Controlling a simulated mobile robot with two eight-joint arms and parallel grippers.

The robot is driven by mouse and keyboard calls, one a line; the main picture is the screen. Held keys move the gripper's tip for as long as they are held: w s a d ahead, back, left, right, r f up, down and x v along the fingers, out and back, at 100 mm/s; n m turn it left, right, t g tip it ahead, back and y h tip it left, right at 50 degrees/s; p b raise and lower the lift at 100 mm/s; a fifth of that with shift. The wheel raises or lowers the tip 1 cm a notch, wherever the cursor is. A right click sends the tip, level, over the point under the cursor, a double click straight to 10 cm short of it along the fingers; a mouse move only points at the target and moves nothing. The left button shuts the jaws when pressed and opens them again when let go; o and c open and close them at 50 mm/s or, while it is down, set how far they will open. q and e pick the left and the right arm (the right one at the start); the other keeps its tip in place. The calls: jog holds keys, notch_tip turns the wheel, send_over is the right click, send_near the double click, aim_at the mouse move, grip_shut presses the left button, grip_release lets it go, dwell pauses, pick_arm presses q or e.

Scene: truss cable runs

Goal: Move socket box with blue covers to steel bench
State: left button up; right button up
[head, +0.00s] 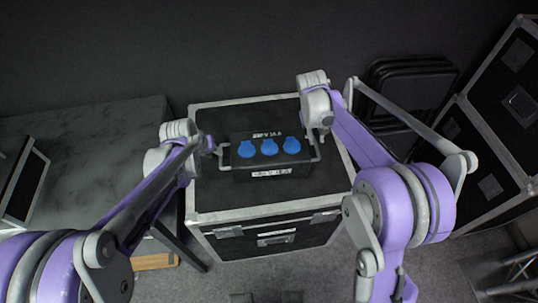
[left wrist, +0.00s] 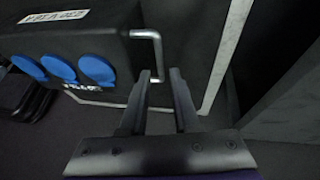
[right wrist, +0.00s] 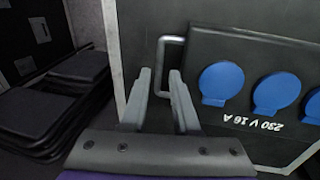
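The black socket box (head: 268,171) with three round blue covers (head: 269,147) sits on top of a black flight case (head: 230,205) with metal edges. It has a metal handle at each end. My left gripper (head: 214,148) is at the box's left handle; in the left wrist view its open fingers (left wrist: 160,74) are on either side of the handle bar (left wrist: 158,50). My right gripper (head: 318,135) is at the right handle; in the right wrist view its open fingers (right wrist: 160,74) straddle that handle bar (right wrist: 161,58). A grey bench (head: 110,112), apparently the steel bench, stands left.
A dark case-like object (head: 24,185) is on the bench at the far left. Stacked black chairs (head: 410,85) stand behind right, and large black cases (head: 500,120) are at the right. Much of the bench top is clear.

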aim_at(221, 157)
jog(key=shift+f, duration=0.1)
